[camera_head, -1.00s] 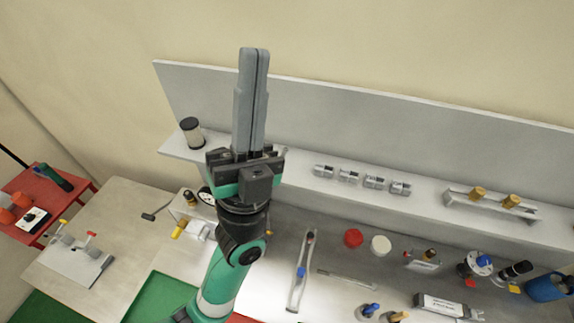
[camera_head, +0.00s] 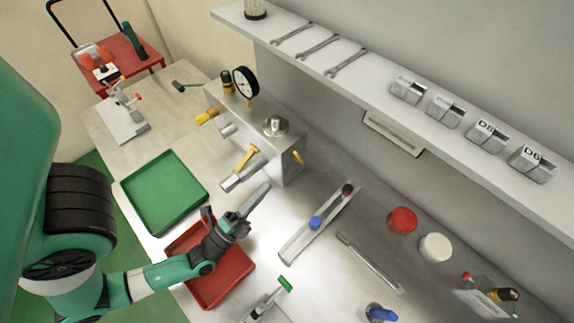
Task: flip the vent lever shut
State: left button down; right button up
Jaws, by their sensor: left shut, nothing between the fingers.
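A grey metal block (camera_head: 262,137) carries a round gauge (camera_head: 245,82) and several yellow handles. One yellow lever (camera_head: 245,158) sits on a pipe stub at the block's front. A small yellow handle (camera_head: 298,157) is on its right end, and another yellow part (camera_head: 207,116) is at its left. I cannot tell which is the vent lever. My left gripper (camera_head: 262,188) is shut and empty, just in front of and below the front pipe stub. Whether it touches anything is unclear. My right gripper is out of view.
A green tray (camera_head: 165,192) and a red tray (camera_head: 236,262) lie in front of the block, the red one under my left gripper. A narrow rail (camera_head: 300,240) with blue and dark red knobs stands to the right. A shelf (camera_head: 380,95) overhangs behind.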

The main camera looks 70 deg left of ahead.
pick_arm(q)
jog(key=x, duration=0.9)
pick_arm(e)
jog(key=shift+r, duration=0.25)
pick_arm(q)
jog(key=shift+w+a, duration=0.1)
jog(key=g+p, duration=0.1)
jog(key=p, duration=0.3)
jog(key=w+r+g+p, duration=0.1)
jog(key=p, duration=0.4)
jog(key=shift+w+a+r+h, duration=0.15)
jog(key=shift+a+h, duration=0.2)
jog(key=shift+h, duration=0.05)
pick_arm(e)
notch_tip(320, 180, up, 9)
pick_arm(q)
jog(key=shift+p, duration=0.3)
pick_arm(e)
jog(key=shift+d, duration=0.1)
